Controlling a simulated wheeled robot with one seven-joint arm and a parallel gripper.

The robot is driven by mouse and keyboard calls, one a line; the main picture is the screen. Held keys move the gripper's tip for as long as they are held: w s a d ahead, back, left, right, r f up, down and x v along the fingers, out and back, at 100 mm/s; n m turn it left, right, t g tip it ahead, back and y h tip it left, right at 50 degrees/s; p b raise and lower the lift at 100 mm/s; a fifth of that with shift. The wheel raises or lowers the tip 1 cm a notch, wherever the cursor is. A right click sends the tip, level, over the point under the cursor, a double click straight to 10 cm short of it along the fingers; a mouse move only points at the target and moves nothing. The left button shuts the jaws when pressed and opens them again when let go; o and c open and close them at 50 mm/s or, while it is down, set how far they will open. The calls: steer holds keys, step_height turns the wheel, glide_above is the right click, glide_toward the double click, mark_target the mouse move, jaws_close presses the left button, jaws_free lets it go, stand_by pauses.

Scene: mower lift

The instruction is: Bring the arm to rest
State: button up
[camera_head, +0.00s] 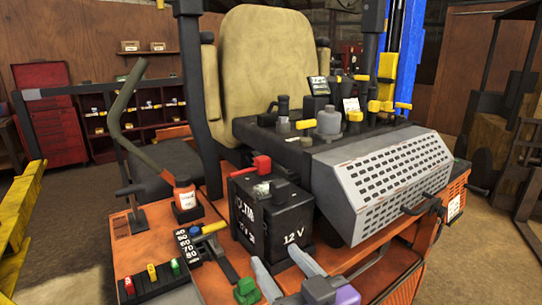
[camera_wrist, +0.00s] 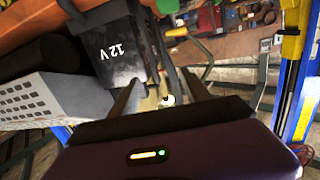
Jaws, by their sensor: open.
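My gripper (camera_head: 276,257) shows at the bottom of the head view, its two grey fingers pointing up and away, just in front of the black 12 V battery (camera_head: 282,220). In the wrist view my gripper (camera_wrist: 160,88) has its fingers spread, with nothing held between them. The battery (camera_wrist: 115,55) is upside down in that view, beyond the left finger. I cannot tell whether a finger touches it. The rest of my arm is mostly out of the head view.
The orange mower deck (camera_head: 145,245) carries a lever (camera_head: 125,110), coloured fuses (camera_head: 152,273) and a yellow-handled switch (camera_head: 210,228). A grey perforated cover (camera_head: 385,185) stands right of the battery. The seat (camera_head: 265,60) is behind. A yellow lift rail (camera_head: 20,225) is at left.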

steer(key=s+d+f+m+t+h, duration=0.45)
steer(key=s+d+f, duration=0.55)
steer(key=s+d, duration=0.4)
steer(key=s+d+f+g+h, duration=0.1)
steer(key=s+f, duration=0.1)
steer(key=s, duration=0.5)
steer(key=s+d+f+g+h, duration=0.1)
steer(key=s+d+f+g, duration=0.1)
steer(key=s, duration=0.5)
steer(key=s+d+f+g+h, duration=0.1)
steer(key=s+f+g, duration=0.1)
steer(key=s+f, duration=0.2)
steer(key=s, duration=0.3)
steer(key=shift+s+d, duration=0.25)
steer(key=shift+s, duration=0.1)
steer(key=shift+f+m, duration=0.2)
steer(key=shift+m, duration=0.05)
